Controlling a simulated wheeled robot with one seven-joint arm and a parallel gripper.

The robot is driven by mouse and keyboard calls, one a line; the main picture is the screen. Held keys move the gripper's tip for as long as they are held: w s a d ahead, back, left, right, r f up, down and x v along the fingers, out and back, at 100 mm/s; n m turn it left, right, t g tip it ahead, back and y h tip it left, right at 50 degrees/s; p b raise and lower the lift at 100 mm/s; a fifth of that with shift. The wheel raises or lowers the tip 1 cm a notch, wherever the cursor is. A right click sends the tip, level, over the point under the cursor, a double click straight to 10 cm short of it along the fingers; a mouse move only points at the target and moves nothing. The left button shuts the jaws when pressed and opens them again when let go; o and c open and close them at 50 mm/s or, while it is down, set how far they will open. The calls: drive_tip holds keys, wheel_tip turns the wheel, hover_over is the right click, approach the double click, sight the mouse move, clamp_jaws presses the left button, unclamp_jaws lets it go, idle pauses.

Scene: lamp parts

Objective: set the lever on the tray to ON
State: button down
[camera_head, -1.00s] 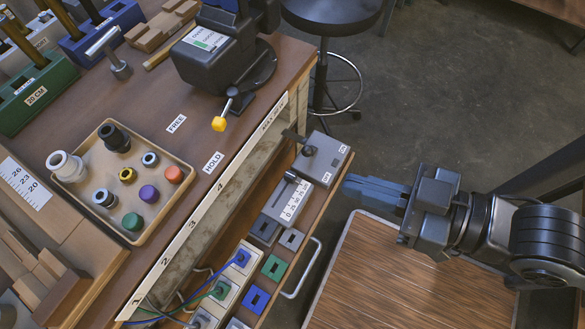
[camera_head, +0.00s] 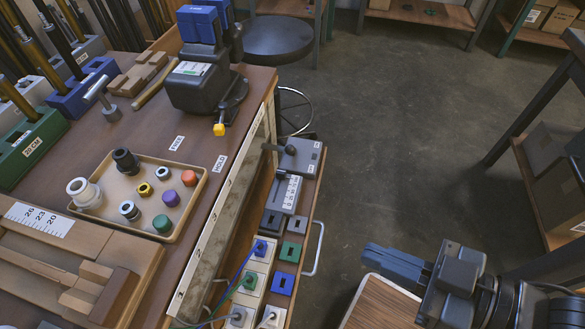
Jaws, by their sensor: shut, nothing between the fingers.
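The lever (camera_head: 277,149) is a dark bar on a grey box (camera_head: 305,160) at the far end of the narrow pulled-out tray (camera_head: 296,254). The lever's bar points left from a round pivot, toward the bench. Small white labels sit at the box's right side, too small to read surely. My gripper (camera_head: 372,254) is at the lower right, its blue fingers shut and empty, pointing left. It is apart from the lever, nearer to me and to the right.
A slider with a number scale (camera_head: 287,192), coloured blocks and sockets with cables share the tray. A tray handle (camera_head: 317,250) sticks out on the right. The bench (camera_head: 75,150) holds a black vise (camera_head: 204,85) and a parts tray (camera_head: 190,218). Open floor lies beyond the box.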

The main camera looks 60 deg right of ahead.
drive_tip(key=shift+a, duration=0.1)
idle(0.3)
drive_tip(key=w+d+f+n+g+h+p, duration=0.1)
drive_tip(key=w+f+n+g+h+p, duration=0.15)
drive_tip(key=w+f+n, duration=0.65)
drive_tip(key=w+d+f+n+g+h+p, duration=0.15)
drive_tip(key=w+f+n+g, duration=0.25)
drive_tip(key=f, duration=0.8)
drive_tip(key=w+d+n+h, duration=0.1)
drive_tip(key=w, duration=0.1)
drive_tip(key=w+d+f+n+g+h, duration=0.1)
drive_tip(key=w+d, duration=0.1)
drive_tip(key=w, duration=0.1)
drive_tip(key=w+d+f+n+g+h, duration=0.1)
drive_tip(key=w+d+n, duration=0.1)
drive_tip(key=shift+w+b, duration=0.35)
drive_tip(key=w+d+r+n+g+h, duration=0.1)
drive_tip(key=w, duration=0.1)
drive_tip(key=w+d+r+n+g+h, duration=0.1)
drive_tip(key=w+d+r+h, duration=0.1)
drive_tip(key=w, duration=0.1)
drive_tip(key=w+d+r+n+g+h, duration=0.1)
drive_tip(key=w+r, duration=0.1)
drive_tip(key=shift+w+d+r+h, duration=0.15)
drive_tip(key=shift+w+d+h, duration=0.15)
drive_tip(key=shift+w+d, duration=0.1)
drive_tip(key=shift+w+d+r+g, duration=0.1)
drive_tip(key=shift+r+g, duration=0.1)
drive_tip(key=shift+g, duration=0.05)
drive_tip(key=shift+d, duration=0.1)
